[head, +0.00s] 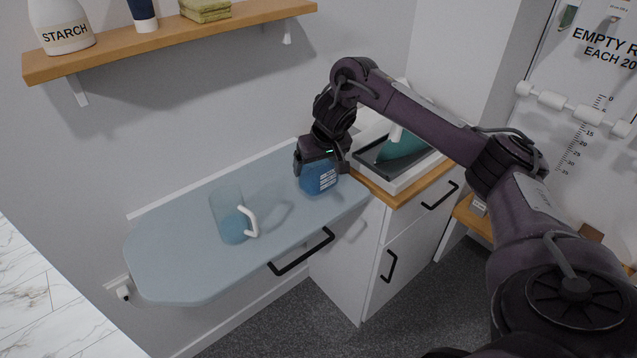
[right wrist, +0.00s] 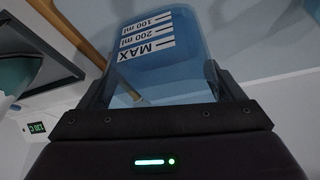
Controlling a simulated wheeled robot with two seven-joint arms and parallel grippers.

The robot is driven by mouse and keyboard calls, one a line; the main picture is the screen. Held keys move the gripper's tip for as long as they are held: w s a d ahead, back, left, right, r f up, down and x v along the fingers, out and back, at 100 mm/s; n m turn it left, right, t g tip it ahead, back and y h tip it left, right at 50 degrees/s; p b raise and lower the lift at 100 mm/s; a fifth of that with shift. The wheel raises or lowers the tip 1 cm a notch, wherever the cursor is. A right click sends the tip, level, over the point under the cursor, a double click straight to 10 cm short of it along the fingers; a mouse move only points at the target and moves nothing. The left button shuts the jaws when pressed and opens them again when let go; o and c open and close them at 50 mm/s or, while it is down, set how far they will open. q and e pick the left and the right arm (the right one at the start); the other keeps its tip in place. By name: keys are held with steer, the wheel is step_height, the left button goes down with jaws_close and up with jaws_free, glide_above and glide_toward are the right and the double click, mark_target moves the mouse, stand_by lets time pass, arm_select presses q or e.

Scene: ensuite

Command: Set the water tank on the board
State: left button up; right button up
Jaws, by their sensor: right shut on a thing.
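The water tank (head: 319,177) is a translucent blue container with a white label. My right gripper (head: 322,158) is shut on it from above, at the right end of the board. The right wrist view shows the tank (right wrist: 190,55) between the two fingers (right wrist: 165,95), its label reading MAX, 200 ml and 100 ml. The board (head: 180,262) is a pale blue ironing board with a rounded left end. The tank's base looks at or just above the board's surface; I cannot tell whether it touches. My left gripper is not in view.
A clear jug (head: 232,215) with a white handle is on the board's left half. A teal iron (head: 402,146) is in a grey-and-white tray (head: 405,180) on the cabinet at right. A wooden shelf (head: 170,40) holds a starch bottle (head: 62,27).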

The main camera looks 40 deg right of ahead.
step_height(320, 180, down, 4)
steer(key=shift+r, duration=0.1)
steer(key=shift+f, duration=0.25)
steer(key=shift+f, duration=0.1)
steer(key=o, duration=0.9)
